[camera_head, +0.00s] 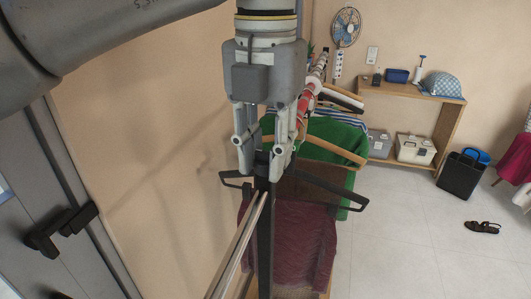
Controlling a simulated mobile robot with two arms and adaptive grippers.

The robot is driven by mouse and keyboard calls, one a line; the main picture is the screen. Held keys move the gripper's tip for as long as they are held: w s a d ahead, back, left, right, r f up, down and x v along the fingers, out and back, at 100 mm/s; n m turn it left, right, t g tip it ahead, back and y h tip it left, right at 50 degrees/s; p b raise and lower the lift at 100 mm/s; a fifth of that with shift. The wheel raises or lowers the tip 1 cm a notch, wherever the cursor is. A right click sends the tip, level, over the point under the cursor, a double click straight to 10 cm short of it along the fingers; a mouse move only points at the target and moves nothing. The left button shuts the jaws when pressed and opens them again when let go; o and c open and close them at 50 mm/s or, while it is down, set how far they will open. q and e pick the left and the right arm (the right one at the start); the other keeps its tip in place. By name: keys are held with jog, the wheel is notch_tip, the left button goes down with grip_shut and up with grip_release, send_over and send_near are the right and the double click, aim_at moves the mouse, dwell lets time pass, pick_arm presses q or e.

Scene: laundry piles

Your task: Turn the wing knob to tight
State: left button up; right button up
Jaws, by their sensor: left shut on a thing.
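My left gripper (263,160) points down in the middle of the head view. Its two fingers are closed in around the black top of an upright post (265,245). The wing knob appears to be the small dark piece between the fingertips; they hide most of it, so its angle cannot be read. A metal rail (238,248) of the clothes rack runs from the post toward the lower left. My right gripper is not in view.
A maroon garment (305,240) on a black hanger (350,203) and a green garment (335,133) hang close behind the gripper. A grey door (75,165) with a black handle is at left. A wooden shelf (446,128) stands at the back right.

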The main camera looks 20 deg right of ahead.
aim_at(265, 151)
pick_arm(q)
jog(key=shift+r+n, duration=0.1)
jog(key=shift+n, duration=0.5)
jog(key=o, duration=1.1)
jog(key=shift+c, duration=0.2)
jog(key=shift+r, duration=3.75)
jog(key=shift+r, duration=0.1)
